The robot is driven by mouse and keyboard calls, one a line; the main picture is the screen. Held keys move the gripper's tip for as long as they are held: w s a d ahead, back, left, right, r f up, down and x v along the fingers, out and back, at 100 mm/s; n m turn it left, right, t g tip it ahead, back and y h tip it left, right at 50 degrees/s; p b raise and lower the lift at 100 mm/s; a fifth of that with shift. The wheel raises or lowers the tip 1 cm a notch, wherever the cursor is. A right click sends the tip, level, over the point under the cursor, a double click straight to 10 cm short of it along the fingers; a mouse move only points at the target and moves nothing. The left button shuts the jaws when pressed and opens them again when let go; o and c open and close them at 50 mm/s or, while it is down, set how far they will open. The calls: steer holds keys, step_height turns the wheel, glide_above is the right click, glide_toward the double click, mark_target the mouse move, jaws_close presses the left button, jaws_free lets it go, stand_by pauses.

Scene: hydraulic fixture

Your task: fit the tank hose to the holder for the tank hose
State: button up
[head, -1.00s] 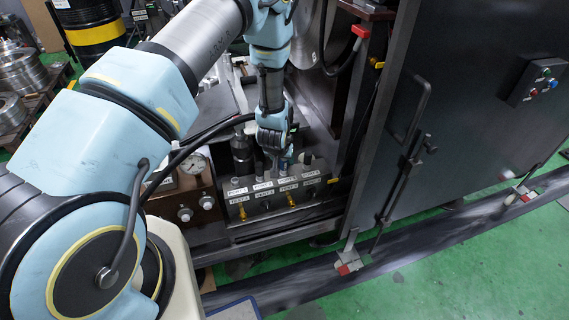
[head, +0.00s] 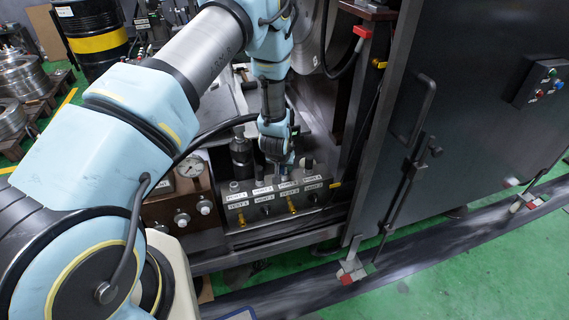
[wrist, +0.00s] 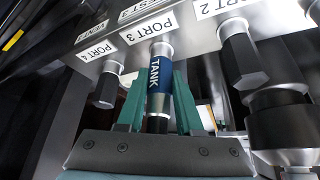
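The tank hose's fitting (wrist: 160,72), with a blue TANK label, stands at the port marked PORT 3 in the wrist view. Its metal end meets the port block, but whether it is locked there cannot be told. My gripper (wrist: 160,88) has one green finger on each side of the label, both close against it, and appears shut on it. In the head view my gripper (head: 278,160) points down at the port block (head: 270,215) and covers most of the fitting. I cannot make out the holder for the tank hose with certainty.
Dark fittings stand at PORT 4 (wrist: 107,88) and PORT 2 (wrist: 241,58), close on both sides of my fingers. A red-ended hose (head: 361,32) and a yellow piece (head: 379,63) are at the upper right. A large dark door (head: 480,110) stands on the right.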

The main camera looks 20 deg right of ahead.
jaws_close()
steer(key=shift+r, duration=0.15)
steer(key=shift+r+p, duration=1.4)
steer(key=shift+r, duration=1)
jaws_free()
jaws_close()
